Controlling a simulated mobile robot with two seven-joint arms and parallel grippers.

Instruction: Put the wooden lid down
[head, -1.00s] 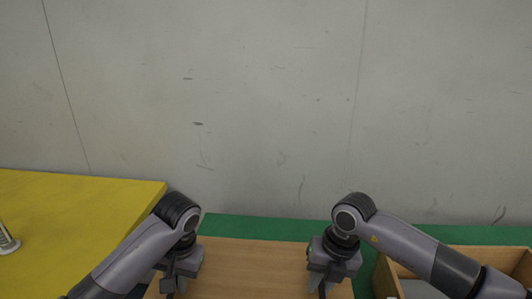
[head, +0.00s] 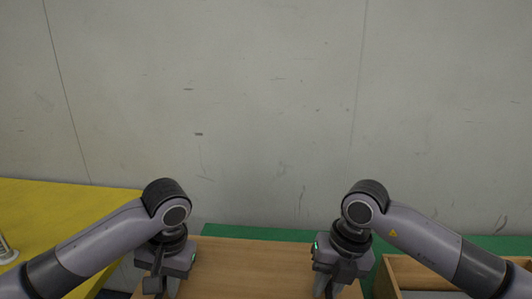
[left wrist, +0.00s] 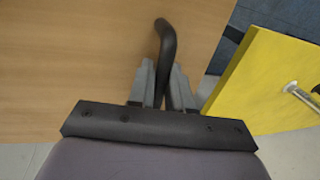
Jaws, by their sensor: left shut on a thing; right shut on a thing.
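The wooden lid (head: 250,268) is a flat light-wood board at the bottom middle of the head view, in front of a green surface. My left gripper (head: 164,290) is at its left side and my right gripper (head: 328,290) at its right side. In the left wrist view, my left gripper (left wrist: 163,85) is shut on a dark curved handle (left wrist: 166,38) by the edge of the lid (left wrist: 70,65). My right gripper is shut on the lid's right side, but its fingertips are partly cut off by the frame. The lid's near edge is out of the head view.
A yellow table (head: 60,215) stands at the left with a metal-looking object (head: 5,250) on it. A wooden box (head: 395,268) is at the right on the green surface (head: 290,234). A grey wall (head: 270,110) rises behind. Pale floor shows in the left wrist view.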

